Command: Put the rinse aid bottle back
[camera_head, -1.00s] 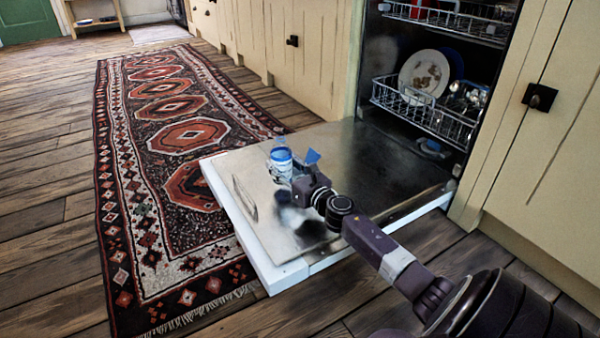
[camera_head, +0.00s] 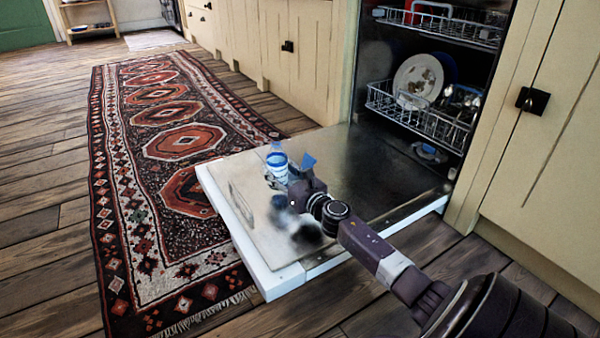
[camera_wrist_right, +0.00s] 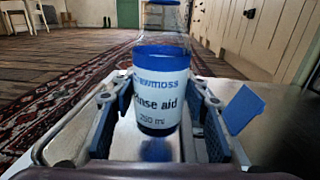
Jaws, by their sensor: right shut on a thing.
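The rinse aid bottle (camera_head: 277,162) has a clear top and a blue and white label. It stands upright above the open dishwasher door (camera_head: 355,165). My right gripper (camera_head: 280,176) is shut on it. In the right wrist view the bottle (camera_wrist_right: 158,92) sits between the two fingers of the gripper (camera_wrist_right: 160,118), its label reading "rinse aid". A dark reflection shows on the door under it; I cannot tell whether the bottle's base touches the door. A blue flap (camera_head: 308,161) shows beside the gripper. My left gripper is not in view.
The dishwasher's lower rack (camera_head: 420,125) holds a plate (camera_head: 418,78) and other dishes; the upper rack (camera_head: 440,25) is above it. A patterned rug (camera_head: 165,215) lies left of the door.

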